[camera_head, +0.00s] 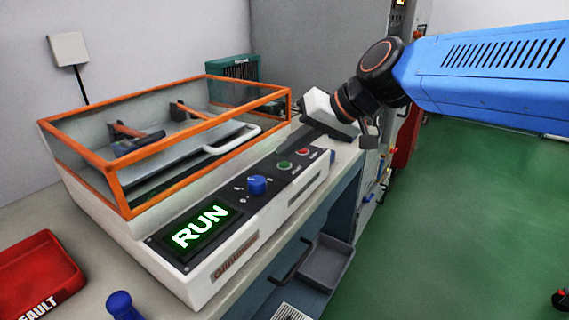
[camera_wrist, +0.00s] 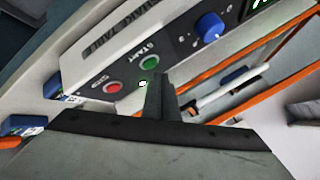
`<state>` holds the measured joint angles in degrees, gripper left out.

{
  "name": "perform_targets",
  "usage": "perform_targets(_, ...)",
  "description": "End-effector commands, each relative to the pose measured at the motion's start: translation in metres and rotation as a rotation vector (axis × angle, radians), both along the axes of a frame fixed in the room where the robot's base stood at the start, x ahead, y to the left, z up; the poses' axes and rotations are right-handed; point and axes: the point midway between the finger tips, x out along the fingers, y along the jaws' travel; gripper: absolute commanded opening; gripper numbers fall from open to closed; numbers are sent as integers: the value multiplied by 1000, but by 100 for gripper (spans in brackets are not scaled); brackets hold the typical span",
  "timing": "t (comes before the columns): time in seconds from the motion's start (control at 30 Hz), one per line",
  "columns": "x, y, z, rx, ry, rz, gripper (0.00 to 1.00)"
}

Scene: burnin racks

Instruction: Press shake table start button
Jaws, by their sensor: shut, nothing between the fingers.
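The shake table's control panel (camera_head: 225,205) has a green start button (camera_head: 285,165), a red button (camera_head: 303,152) and a blue knob (camera_head: 257,184). Its display (camera_head: 201,231) reads RUN in green. In the wrist view the green button (camera_wrist: 149,62) is marked START, with the red button (camera_wrist: 112,87) to its left. My gripper (camera_wrist: 159,78) is shut and empty, its tip just below the green button in the picture. In the head view my gripper (camera_head: 301,134) is over the panel's far end. I cannot tell whether it touches the panel; the button shows uncovered.
An orange-framed clear enclosure (camera_head: 120,187) with a white handle (camera_head: 232,139) stands beside the panel. A red FAULT tray (camera_head: 38,268) and a blue knobbed object (camera_head: 121,304) are at the near left. Green floor (camera_head: 450,220) lies open to the right.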

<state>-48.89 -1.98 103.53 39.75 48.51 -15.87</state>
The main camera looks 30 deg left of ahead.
Motion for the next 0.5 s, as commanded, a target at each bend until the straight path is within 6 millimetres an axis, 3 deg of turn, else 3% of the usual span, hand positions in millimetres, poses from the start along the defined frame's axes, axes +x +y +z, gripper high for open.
perform_targets(0.5,0,0,34,1,-2,1,0)
